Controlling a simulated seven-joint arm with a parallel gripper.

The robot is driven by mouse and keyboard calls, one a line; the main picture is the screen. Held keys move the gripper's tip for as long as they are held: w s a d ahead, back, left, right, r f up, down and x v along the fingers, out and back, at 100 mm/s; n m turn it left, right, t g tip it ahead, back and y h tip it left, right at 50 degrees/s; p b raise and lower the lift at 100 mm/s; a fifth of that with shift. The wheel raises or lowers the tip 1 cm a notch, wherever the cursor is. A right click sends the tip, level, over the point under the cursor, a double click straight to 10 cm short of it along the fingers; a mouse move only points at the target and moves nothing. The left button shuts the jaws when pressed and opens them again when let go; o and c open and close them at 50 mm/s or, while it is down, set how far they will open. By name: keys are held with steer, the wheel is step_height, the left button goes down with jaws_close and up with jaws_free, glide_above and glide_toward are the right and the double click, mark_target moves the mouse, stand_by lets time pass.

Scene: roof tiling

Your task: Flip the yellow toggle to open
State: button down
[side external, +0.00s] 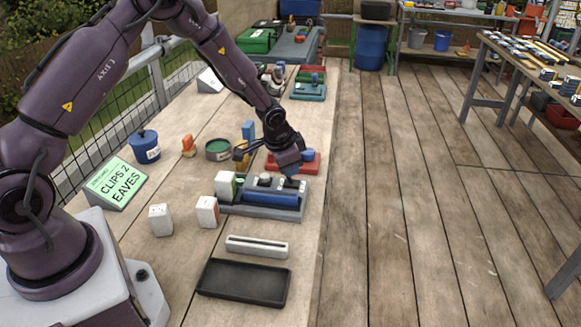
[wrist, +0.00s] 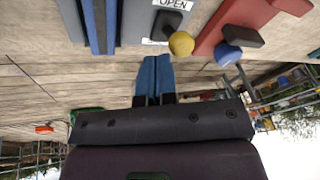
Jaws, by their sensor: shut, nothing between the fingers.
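The yellow toggle (wrist: 181,44) shows in the wrist view as a round yellow knob on a dark lever. The lever comes from a grey unit (wrist: 138,22) with a white "OPEN" label (wrist: 172,4); a second label beside the lever is mostly hidden. My gripper (wrist: 155,62) is shut and empty, its blue fingertips below and left of the knob in the picture, apart from it. In the side view my gripper (side external: 290,172) is low over the far right part of the grey unit with a blue bar (side external: 270,198). I cannot make out the yellow knob there.
A red unit (side external: 310,163) with a blue knob (wrist: 227,54) stands close beside the grey one. White blocks (side external: 207,211), a green tin (side external: 218,149), a blue pot (side external: 145,146) and a black tray (side external: 243,284) are on the bench. The bench's right edge is close.

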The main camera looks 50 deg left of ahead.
steer(key=shift+r, duration=0.75)
steer(key=shift+d, duration=0.1)
steer(key=shift+d+r, duration=0.1)
steer(key=shift+d, duration=0.2)
steer(key=s+d+v, duration=0.1)
steer(key=v, duration=1)
steer(key=shift+s+d, duration=0.2)
